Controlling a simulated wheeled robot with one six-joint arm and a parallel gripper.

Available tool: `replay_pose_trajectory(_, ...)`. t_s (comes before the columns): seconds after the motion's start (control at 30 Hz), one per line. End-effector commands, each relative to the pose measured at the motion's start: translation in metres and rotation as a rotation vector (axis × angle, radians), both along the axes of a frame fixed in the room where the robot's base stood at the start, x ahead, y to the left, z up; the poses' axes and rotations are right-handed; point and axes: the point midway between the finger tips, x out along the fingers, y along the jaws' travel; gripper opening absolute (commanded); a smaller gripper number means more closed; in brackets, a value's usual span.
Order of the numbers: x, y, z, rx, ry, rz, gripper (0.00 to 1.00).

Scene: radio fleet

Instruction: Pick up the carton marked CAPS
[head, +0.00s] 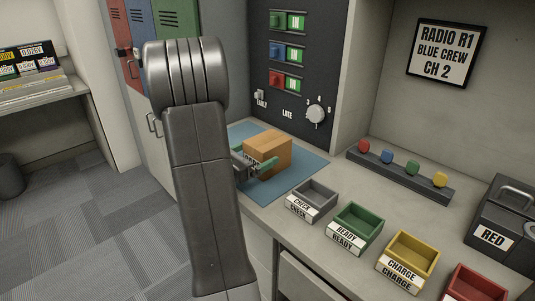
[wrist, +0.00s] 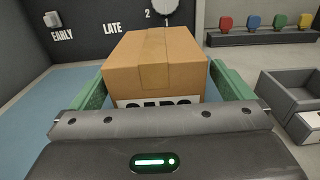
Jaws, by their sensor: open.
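The brown carton (head: 268,149) sits on a blue mat (head: 300,180) on the counter. In the wrist view the carton (wrist: 155,60) is straight ahead, and the top of its label shows, reading like CAPS with its lower part hidden by my gripper. My gripper (wrist: 165,88) is open, with one green finger on each side of the carton. The right finger appears close to the carton's side; I cannot tell whether either finger touches it. In the head view my gripper (head: 256,164) is at the carton's near side, partly hidden by my arm.
Grey CHECK (head: 311,203), green READY (head: 353,229) and yellow CHARGE (head: 406,256) bins line the counter's front, with a red bin (head: 474,284) beyond. A rail with coloured knobs (head: 400,175) lies behind. A panel with switches and a dial (head: 317,113) rises behind the mat. A dark RED case (head: 503,230) stands at right.

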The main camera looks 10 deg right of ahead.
Motion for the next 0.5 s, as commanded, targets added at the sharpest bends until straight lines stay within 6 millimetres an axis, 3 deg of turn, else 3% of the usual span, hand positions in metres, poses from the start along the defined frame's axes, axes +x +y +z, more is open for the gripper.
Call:
replay_pose_trajectory(0.23,0.021,-0.027,0.0,-0.001,0.001,-0.003,1.0)
replay_pose_trajectory(0.5,0.026,-0.034,0.0,-0.001,0.001,0.0,1.0)
